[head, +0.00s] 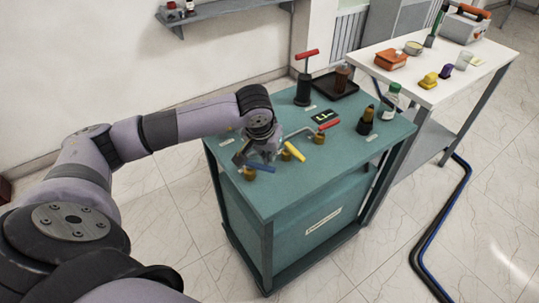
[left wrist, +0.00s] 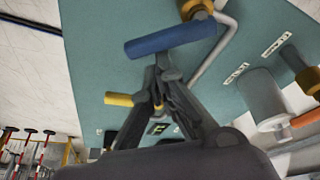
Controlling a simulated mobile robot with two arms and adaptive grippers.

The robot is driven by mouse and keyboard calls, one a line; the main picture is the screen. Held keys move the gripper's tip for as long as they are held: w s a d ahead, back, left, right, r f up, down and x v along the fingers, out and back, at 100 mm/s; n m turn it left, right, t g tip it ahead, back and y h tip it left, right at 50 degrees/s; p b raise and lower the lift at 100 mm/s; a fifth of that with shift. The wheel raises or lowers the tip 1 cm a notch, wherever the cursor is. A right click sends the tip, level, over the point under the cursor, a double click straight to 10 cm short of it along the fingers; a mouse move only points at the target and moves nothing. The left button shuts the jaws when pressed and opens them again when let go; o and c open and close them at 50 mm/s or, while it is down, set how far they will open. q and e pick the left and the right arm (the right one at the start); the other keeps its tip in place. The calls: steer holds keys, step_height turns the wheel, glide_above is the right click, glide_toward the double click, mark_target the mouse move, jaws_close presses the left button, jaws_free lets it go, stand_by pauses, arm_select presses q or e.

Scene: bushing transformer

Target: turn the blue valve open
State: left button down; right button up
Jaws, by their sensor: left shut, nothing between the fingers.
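The blue valve handle (head: 262,169) is a short bar beside a brass fitting (head: 249,174) near the front left corner of the teal cabinet top (head: 340,160). In the left wrist view the blue handle (left wrist: 170,39) lies across the picture, just beyond my fingertips. My left gripper (head: 243,158) is low over that corner, close to the handle. In the left wrist view its fingers (left wrist: 160,62) are together with nothing between them. I cannot tell whether they touch the handle. My right gripper is not in view.
A yellow handle (head: 295,152) and a red handle (head: 329,126) stand close by along a grey pipe. A black pump with a red T-handle (head: 304,85), a dark tray (head: 335,85) and bottles take up the back and right. A white table (head: 460,85) adjoins.

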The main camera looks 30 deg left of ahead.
mark_target(269, 168)
arm_select(q)
steer(key=shift+s, duration=0.1)
steer(key=shift+s+d+f+m+h+b, duration=0.1)
steer(key=shift+s+d+m+h+b, duration=0.05)
steer(key=shift+m+b, duration=0.45)
steer(key=shift+s+d+f+m+h+b, duration=0.15)
steer(key=shift+m+b, duration=0.25)
steer(key=shift+b, duration=0.25)
steer(key=shift+s+b, duration=0.15)
steer(key=shift+b, duration=0.2)
steer(key=shift+s+d+b, duration=0.3)
steer(key=shift+s+b, duration=0.3)
steer(key=shift+b, duration=0.65)
steer(key=shift+s+r+b, duration=0.2)
steer(key=shift+s+b, duration=0.15)
steer(key=shift+b, duration=0.2)
steer(key=shift+d, duration=0.1)
